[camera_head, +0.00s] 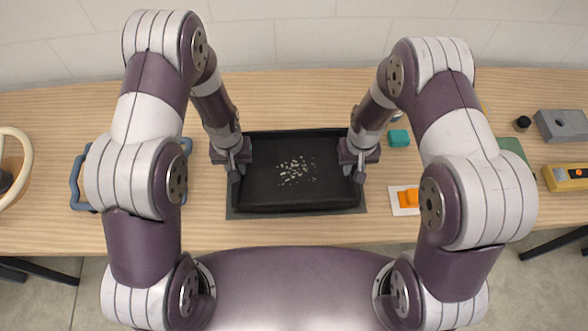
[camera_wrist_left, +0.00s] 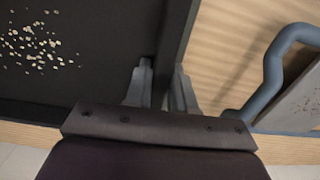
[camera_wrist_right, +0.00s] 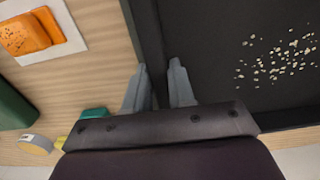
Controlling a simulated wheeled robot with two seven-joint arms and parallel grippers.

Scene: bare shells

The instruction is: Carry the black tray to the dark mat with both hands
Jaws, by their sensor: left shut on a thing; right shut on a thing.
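The black tray (camera_head: 265,197) lies in the middle of the table, with small pale bits scattered on its floor. The dark mat (camera_head: 235,213) shows as a thin border past the tray's left, right and near edges; the tray covers the rest. I cannot tell whether the tray touches the mat or is just above it. My left gripper (camera_head: 239,168) is shut on the tray's left wall, which also shows in the left wrist view (camera_wrist_left: 178,35). My right gripper (camera_head: 354,168) is shut on the right wall, also seen in the right wrist view (camera_wrist_right: 148,35).
A blue-handled object (camera_head: 76,185) stands left of the tray, partly behind my left arm. To the right are a teal block (camera_head: 399,138), a white plate with an orange piece (camera_head: 409,198), a grey block (camera_head: 562,125) and a yellow tool (camera_head: 566,177).

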